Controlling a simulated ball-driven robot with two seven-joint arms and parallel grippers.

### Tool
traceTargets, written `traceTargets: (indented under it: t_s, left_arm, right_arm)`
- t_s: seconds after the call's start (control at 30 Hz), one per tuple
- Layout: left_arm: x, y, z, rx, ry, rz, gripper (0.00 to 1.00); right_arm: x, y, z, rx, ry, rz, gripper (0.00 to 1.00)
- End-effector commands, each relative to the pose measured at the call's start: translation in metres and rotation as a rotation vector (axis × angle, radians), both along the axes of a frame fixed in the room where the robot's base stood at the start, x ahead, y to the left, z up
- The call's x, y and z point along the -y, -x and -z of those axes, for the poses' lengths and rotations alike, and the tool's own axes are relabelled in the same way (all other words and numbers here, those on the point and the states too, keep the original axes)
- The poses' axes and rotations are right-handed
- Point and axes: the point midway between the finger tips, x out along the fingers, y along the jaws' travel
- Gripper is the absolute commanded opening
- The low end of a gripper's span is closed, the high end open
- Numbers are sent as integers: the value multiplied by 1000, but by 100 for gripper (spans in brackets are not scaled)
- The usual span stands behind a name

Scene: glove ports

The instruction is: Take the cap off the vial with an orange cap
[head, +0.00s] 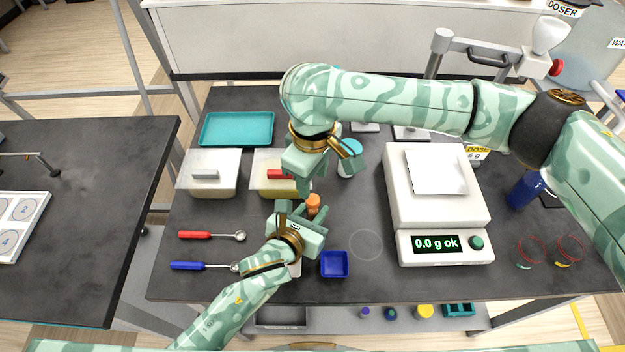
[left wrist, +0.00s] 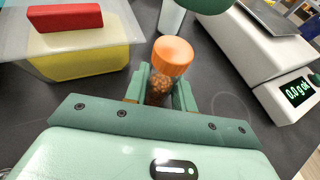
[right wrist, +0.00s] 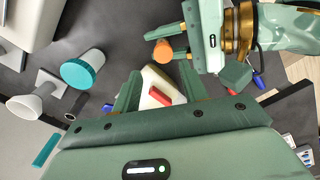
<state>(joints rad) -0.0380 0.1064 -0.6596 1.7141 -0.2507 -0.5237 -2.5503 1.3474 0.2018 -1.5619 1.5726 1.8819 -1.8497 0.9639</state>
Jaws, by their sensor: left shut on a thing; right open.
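The vial's orange cap (head: 313,203) shows between the two grippers and is still on the vial. In the left wrist view the vial's brown-filled body (left wrist: 157,92) stands between the fingers of my left gripper (left wrist: 160,98), with the orange cap (left wrist: 172,56) above them. My left gripper is shut on the vial. My right gripper (right wrist: 162,78) is open and empty, above and behind the vial in the head view. In the right wrist view the orange cap (right wrist: 162,50) lies beyond the fingertips, apart from them.
A yellow container with a red-handled lid (head: 279,174) stands close left of the vial. A teal-capped jar (head: 349,160) is behind it and a balance (head: 432,205) to the right. A blue tray (head: 334,264) is in front. Two spoons (head: 195,235) (head: 188,266) lie at left.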

Motion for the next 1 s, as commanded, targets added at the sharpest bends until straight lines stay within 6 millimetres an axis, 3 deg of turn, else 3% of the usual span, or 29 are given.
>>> traceTargets:
  t_s: [0.13,0.3,0.43,0.6,1.0]
  left_arm:
    - [0,0,0,0,0,0,0]
    - [0,0,0,0,0,0,0]
    - [0,0,0,0,0,0,0]
    - [0,0,0,0,0,0,0]
    - [0,0,0,0,0,0,0]
  right_arm:
    - [7,-21,-34,101,56,30,43]
    - [10,-13,-40,85,40,493,43]
    - [7,0,-30,22,17,791,43]
    - [0,6,-25,-18,-7,983,43]
    - [0,6,35,-18,-6,1001,43]
